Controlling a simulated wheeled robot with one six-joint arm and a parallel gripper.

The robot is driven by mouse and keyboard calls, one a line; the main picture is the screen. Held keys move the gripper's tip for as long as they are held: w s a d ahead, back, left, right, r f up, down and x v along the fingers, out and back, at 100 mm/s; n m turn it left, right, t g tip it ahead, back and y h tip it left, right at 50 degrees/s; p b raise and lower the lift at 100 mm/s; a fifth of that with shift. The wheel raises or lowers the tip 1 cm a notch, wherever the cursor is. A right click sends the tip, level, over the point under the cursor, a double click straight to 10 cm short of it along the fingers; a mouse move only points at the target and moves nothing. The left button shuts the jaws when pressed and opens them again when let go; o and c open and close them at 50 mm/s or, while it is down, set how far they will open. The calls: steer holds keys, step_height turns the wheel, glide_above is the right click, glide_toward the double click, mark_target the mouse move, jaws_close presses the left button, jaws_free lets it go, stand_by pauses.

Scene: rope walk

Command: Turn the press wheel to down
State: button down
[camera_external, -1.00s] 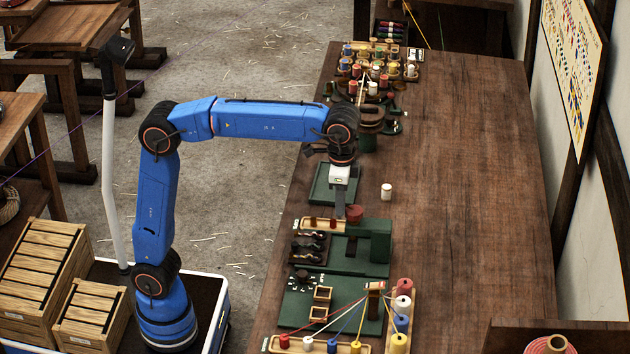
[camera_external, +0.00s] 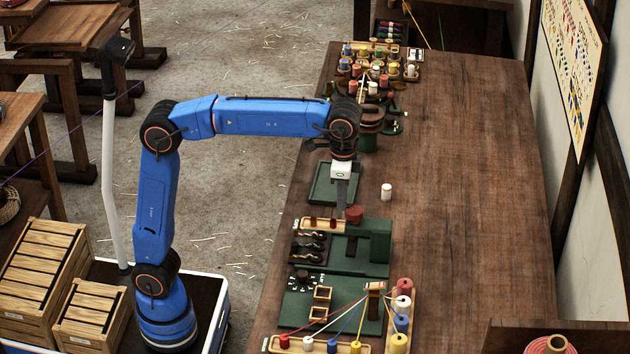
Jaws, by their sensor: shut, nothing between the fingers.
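A green press-like stand (camera_external: 378,240) is at the left edge of the long workbench. A small dark-red round piece (camera_external: 354,213), which looks like the press wheel, is at its back. Its turned position is too small to read. My gripper (camera_external: 341,205) points straight down just left of and behind the red piece, with its fingers shut and empty. I cannot tell whether the fingertips touch the red piece.
A green tray (camera_external: 318,196) lies behind the press. A white spool (camera_external: 386,191) stands to the right. In front are a panel with a dark knob (camera_external: 302,276) and colored spools (camera_external: 402,304). More spools (camera_external: 372,70) crowd the far end. The bench's right side is clear.

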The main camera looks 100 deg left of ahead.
steer(key=shift+a, duration=0.1)
stand_by(0.5)
steer(key=shift+s+a+r, duration=0.1)
steer(key=shift+s, duration=0.2)
steer(key=shift+r, duration=2.9)
steer(key=d+f, duration=0.3)
steer(key=f, duration=0.3)
steer(key=shift+w+d, duration=0.25)
steer(key=shift+w, duration=0.05)
steer(key=shift+s+a, duration=0.1)
steer(key=shift+a, duration=0.75)
steer(key=shift+a, duration=0.75)
